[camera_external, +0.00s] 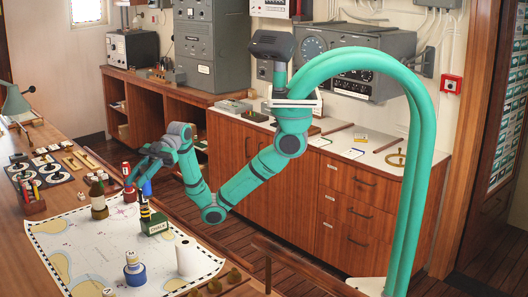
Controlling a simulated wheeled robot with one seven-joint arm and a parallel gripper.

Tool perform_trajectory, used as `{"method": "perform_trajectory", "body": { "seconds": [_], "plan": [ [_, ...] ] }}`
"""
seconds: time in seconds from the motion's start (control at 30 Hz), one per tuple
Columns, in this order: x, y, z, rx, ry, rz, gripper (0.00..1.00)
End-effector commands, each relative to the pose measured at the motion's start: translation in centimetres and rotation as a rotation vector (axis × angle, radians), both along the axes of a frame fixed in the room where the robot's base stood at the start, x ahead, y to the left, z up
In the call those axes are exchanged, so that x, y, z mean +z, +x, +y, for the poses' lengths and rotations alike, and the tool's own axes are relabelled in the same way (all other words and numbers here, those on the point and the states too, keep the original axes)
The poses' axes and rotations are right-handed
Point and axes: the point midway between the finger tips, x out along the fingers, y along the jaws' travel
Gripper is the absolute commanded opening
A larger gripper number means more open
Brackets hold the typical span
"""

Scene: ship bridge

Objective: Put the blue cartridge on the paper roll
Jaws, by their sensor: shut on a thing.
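My gripper (143,176) is over the far part of the chart table, pointing down and to the left. It appears shut on the blue cartridge (147,188), a small dark blue upright piece just below the fingers. The fingers are small in this view and partly hide its top. The paper roll (187,260) is a white cylinder standing upright on the near right part of the chart, well apart from the gripper and nearer the camera.
A green box (155,225) with black-and-yellow pieces stands close below the gripper. A brown bottle (98,200) and a red-capped item (126,170) are to its left. A blue roll (135,273) with a white piece on top stands at the front of the chart (75,245).

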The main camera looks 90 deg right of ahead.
Motion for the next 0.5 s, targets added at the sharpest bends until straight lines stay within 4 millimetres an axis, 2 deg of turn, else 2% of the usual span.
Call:
{"method": "perform_trajectory", "body": {
  "seconds": [0.03,0.2,0.33,0.5],
  "plan": [
    [-0.5,-1.6,1.9,0.047,0.0,0.002,0.0],
    [-2.2,-6.7,7.0,0.18,0.0,0.002,0.0],
    [-3.3,-10.4,10.0,0.269,0.001,0.002,0.0],
    [-4.4,-14.0,12.5,0.351,0.0,0.003,0.0]
  ]
}}
